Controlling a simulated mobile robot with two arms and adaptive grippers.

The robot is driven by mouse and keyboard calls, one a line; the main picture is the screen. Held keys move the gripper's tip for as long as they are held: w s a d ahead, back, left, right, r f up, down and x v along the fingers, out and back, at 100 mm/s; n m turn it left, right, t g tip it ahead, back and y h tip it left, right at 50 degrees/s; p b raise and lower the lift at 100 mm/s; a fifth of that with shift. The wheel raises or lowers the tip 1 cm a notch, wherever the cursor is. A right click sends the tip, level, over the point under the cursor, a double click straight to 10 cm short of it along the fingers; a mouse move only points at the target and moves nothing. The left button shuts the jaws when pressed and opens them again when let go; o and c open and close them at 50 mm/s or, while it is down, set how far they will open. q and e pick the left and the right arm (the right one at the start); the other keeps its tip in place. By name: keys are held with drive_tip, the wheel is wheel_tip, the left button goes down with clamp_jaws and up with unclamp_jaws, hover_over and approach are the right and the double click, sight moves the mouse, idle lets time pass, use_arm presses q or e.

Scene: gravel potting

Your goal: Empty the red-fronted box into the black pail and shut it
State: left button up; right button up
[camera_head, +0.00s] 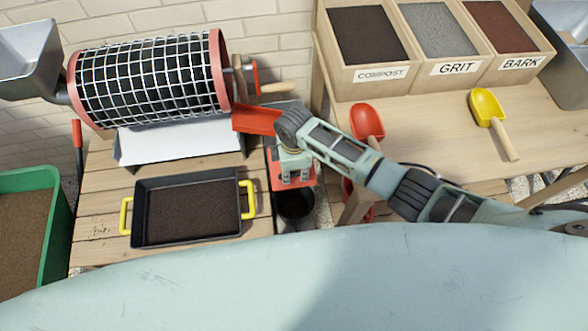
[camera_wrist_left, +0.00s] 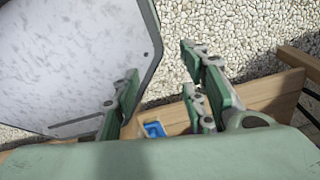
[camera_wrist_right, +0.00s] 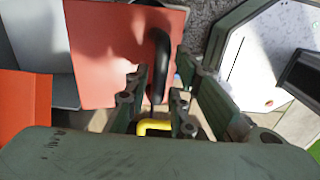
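The red-fronted box (camera_head: 292,180) is below the drum's right end, mostly hidden by my right arm. Its red front (camera_wrist_right: 100,45) with a black handle (camera_wrist_right: 160,55) fills the upper middle of the right wrist view. My right gripper (camera_wrist_right: 160,85) has its fingers on both sides of the handle, close against it, and looks shut on it. The inside of the box is not visible. The black pail (camera_head: 295,206) stands just below the red front, its rim partly covered. My left gripper (camera_wrist_left: 160,85) is open and empty in the left wrist view, and is out of the head view.
A wire-mesh drum (camera_head: 150,82) stands at the upper left. A black tray (camera_head: 140,215) with yellow handles holds soil beside the pail. A red scoop (camera_head: 367,121) and a yellow scoop (camera_head: 487,107) lie on the right bench. A green crate (camera_head: 58,225) is at the far left.

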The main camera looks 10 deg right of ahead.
clamp_jaws()
use_arm(q)
drive_tip(key=shift+s, duration=0.75)
